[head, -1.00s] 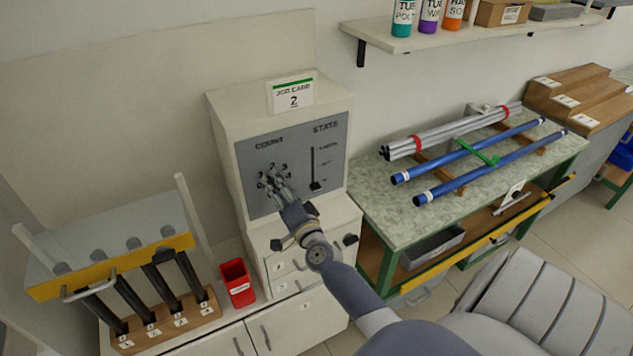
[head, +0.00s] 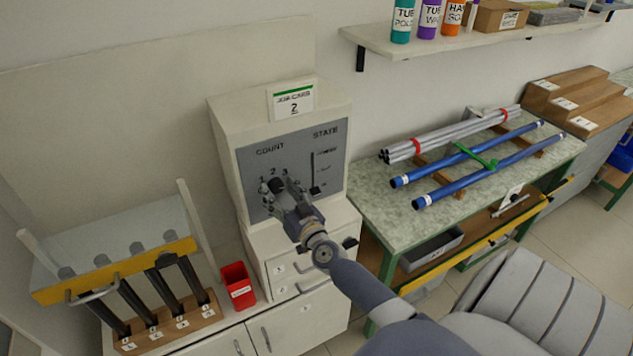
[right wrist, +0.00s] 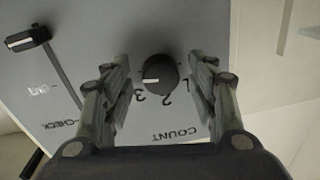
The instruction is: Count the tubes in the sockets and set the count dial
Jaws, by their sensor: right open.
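The count dial (right wrist: 160,76) is a black knob with a white mark on the grey panel (head: 245,170). In the right wrist view its mark points left, near the 3; the exact setting is hard to tell. My right gripper (head: 280,188) is open in front of the panel. Its fingers (right wrist: 160,95) stand on both sides of the dial, apart from it. Several dark tubes (head: 163,287) slant up from the numbered wooden socket block (head: 165,340) at lower left. My left gripper is out of view.
The state slider (head: 315,190) is right of the dial, with its knob low. A job card (head: 292,101) reading 2 stands on the cabinet. A red bin (head: 238,287) stands beside the block. Blue tubes (head: 480,181) and a silver bundle (head: 450,135) lie on the right table.

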